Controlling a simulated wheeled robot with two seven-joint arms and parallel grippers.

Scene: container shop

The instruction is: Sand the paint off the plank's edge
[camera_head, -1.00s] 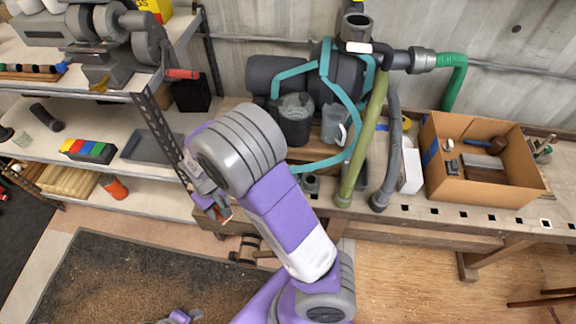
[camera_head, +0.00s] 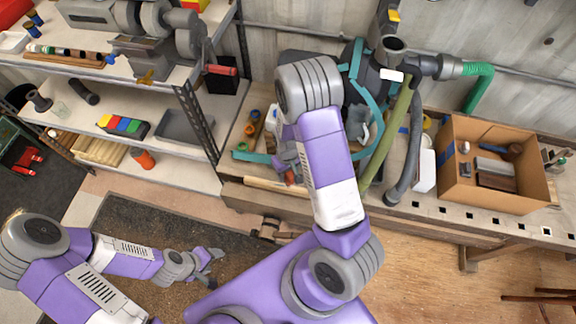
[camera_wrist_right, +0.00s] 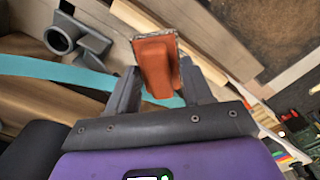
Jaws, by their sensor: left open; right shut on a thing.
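My right gripper (camera_head: 289,169) is shut on an orange-brown sanding block (camera_wrist_right: 157,68), held between both fingers in the right wrist view, with a rough greyish layer at its far end. In the head view this gripper is by the left end of the workbench, partly hidden by my own arm. A pale wooden strip (camera_head: 275,187), probably the plank, lies along the bench's front edge just below it. Long wood (camera_wrist_right: 213,33) also shows beyond the block in the wrist view. I cannot make out paint on it, or contact with the block. My left gripper (camera_head: 212,262) is open and empty above the dark mat.
The workbench (camera_head: 470,215) carries a vacuum with a green hose (camera_head: 478,88) and a cardboard box (camera_head: 490,200) of tools. A metal shelf (camera_head: 180,175) stands close on the left.

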